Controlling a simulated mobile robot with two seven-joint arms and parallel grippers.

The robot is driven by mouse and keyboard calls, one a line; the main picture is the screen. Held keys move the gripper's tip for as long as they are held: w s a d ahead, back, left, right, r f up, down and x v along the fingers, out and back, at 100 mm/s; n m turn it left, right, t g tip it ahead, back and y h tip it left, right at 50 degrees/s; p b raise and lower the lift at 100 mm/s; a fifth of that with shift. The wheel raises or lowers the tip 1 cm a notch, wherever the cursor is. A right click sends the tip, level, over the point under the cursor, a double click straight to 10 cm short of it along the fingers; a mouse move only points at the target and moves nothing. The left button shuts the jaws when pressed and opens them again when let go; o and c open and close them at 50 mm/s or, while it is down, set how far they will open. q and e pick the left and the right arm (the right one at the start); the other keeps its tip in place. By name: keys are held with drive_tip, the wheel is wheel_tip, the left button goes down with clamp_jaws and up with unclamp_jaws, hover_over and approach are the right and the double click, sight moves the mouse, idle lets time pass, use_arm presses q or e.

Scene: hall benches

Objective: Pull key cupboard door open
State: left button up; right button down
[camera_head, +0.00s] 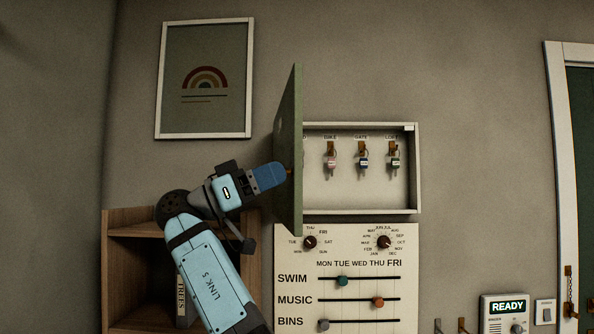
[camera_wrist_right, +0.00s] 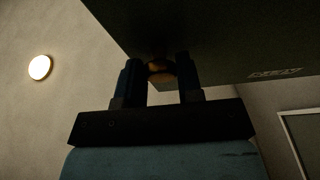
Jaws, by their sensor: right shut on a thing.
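The key cupboard (camera_head: 410,170) is a shallow white box on the wall. Its green door (camera_head: 292,150) is hinged on the left and stands open, swung well out toward me. Several keys with coloured tags hang on hooks inside, among them a pink-tagged key (camera_head: 331,162). My right gripper (camera_head: 284,172) is at the outer face of the door. In the right wrist view its two fingers (camera_wrist_right: 161,75) are shut on a small round brass knob (camera_wrist_right: 159,67) under the dark door panel (camera_wrist_right: 220,35). My left gripper is not in view.
A board (camera_head: 350,262) with dials and sliders hangs just below the cupboard. A wooden shelf (camera_head: 125,217) stands behind my right arm. A framed rainbow picture (camera_head: 205,118) hangs upper left. A READY panel (camera_head: 504,309) and a door frame (camera_head: 556,150) are at the right.

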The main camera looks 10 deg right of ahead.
drive_tip(key=shift+a+g, duration=0.4)
drive_tip(key=shift+a, duration=0.1)
drive_tip(key=shift+w, duration=0.1)
drive_tip(key=c, duration=0.8)
unclamp_jaws()
drive_tip(key=b+v, duration=0.1)
drive_tip(key=v, duration=0.6)
drive_tip(key=shift+a, duration=0.2)
